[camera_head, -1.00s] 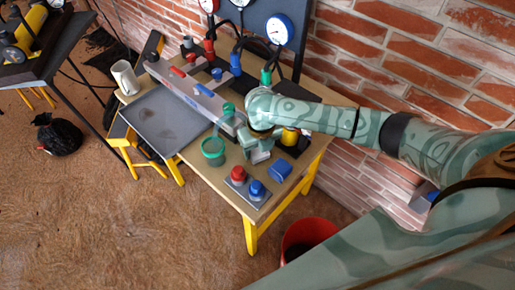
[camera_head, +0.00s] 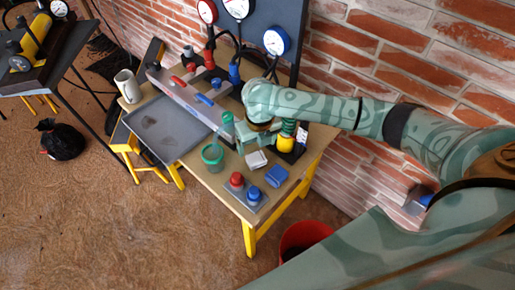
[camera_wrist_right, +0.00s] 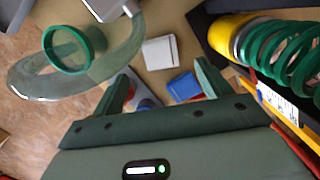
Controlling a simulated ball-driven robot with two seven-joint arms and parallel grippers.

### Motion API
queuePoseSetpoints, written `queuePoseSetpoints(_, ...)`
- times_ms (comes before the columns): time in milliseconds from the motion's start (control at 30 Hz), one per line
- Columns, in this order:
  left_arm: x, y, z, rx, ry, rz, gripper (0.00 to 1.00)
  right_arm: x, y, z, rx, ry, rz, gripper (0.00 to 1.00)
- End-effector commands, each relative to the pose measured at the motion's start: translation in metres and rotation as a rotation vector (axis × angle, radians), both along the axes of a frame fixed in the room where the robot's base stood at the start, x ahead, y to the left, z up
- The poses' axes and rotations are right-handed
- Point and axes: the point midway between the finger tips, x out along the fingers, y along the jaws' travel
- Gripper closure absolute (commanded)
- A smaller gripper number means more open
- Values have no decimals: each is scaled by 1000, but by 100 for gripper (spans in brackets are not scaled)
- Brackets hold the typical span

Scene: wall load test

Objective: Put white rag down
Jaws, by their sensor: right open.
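The white rag (camera_head: 257,160) is a small folded square lying on the wooden table, just in front of my right gripper. It also shows in the right wrist view (camera_wrist_right: 160,52), flat on the tabletop. My right gripper (camera_head: 250,140) is above the table. In the wrist view its two fingers are spread apart (camera_wrist_right: 163,74), with nothing between them, and the rag shows beyond their tips. A blue folded rag (camera_head: 276,176) lies beside the white one. My left gripper is in neither current view.
A red and a blue knob sit on a plate (camera_head: 245,193) near the table's front. A green spring on a yellow base (camera_head: 286,143) is close on the right. A grey tray (camera_head: 168,130) lies left.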

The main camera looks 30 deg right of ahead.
Motion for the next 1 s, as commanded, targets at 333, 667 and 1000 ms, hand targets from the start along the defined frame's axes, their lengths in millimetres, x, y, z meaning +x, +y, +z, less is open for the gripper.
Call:
queuePoseSetpoints(333, 6, 0, 25, 0, -16, 0, 12, -7, 0, 52, 0, 1, -1, 23)
queuePoseSetpoints(667, 6, 1, 24, 1, -15, 0, 12, -7, 0, 52, 0, 2, -2, 23)
queuePoseSetpoints(1000, 6, 1, 24, 1, -15, 0, 12, -16, 18, 43, 36, -19, -50, 23)
